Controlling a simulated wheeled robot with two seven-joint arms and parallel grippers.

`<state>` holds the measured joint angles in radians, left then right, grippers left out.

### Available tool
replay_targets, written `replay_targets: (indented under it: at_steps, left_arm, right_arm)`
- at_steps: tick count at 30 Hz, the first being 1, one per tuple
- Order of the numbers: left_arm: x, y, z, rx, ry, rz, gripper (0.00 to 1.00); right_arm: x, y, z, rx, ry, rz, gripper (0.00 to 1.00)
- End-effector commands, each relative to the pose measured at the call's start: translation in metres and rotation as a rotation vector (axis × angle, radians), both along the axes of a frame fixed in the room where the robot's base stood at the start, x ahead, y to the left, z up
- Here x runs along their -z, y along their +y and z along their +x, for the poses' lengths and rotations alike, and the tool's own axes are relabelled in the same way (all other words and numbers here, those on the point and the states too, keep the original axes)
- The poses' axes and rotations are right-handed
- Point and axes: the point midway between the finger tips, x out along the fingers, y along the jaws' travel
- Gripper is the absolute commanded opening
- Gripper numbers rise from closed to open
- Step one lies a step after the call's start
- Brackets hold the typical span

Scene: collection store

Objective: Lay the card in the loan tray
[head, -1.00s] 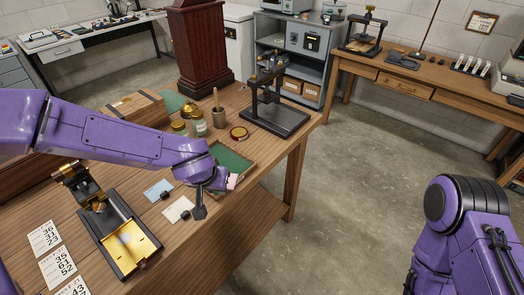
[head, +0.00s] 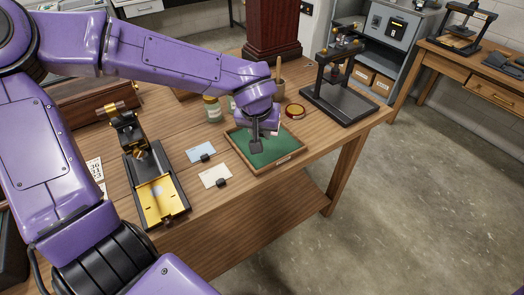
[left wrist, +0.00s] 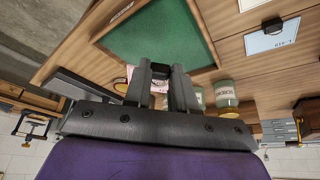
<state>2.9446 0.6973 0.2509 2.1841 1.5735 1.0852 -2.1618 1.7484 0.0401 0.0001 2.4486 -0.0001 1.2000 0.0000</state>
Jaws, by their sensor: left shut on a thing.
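The loan tray (head: 285,160), a shallow wooden tray with a green lining, lies on the bench near its right-hand edge. My left gripper (head: 257,143) is over the tray, pointing down. It is shut on a small pale pink card (head: 275,132), which is mostly hidden behind the fingers. In the left wrist view the gripper (left wrist: 160,72) has the green tray floor (left wrist: 160,38) just beyond its fingertips, and a pink-and-white edge of the card (left wrist: 122,86) shows beside a finger. I cannot tell whether the card touches the tray. My right gripper is out of view.
A blue card (head: 201,150) and a white card (head: 214,175), each with a black block, lie left of the tray. A brass-and-black device (head: 158,195) stands further left.

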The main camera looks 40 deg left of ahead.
Motion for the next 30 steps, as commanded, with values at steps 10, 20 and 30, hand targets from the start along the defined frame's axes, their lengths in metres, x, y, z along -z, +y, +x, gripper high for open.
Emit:
replay_targets:
  at_steps: [10, 20, 30]
  left_arm:
    - [0.053, 0.020, 0.034, 0.003, 0.010, -0.003, 0.00]
    - [0.085, 0.022, 0.035, 0.002, 0.009, -0.003, 0.00]
    - [0.089, 0.021, 0.035, 0.003, 0.009, -0.002, 0.51]
  right_arm:
    - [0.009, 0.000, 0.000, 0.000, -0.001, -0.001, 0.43]
    - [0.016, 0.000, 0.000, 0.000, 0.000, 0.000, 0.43]
    - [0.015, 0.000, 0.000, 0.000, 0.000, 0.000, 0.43]
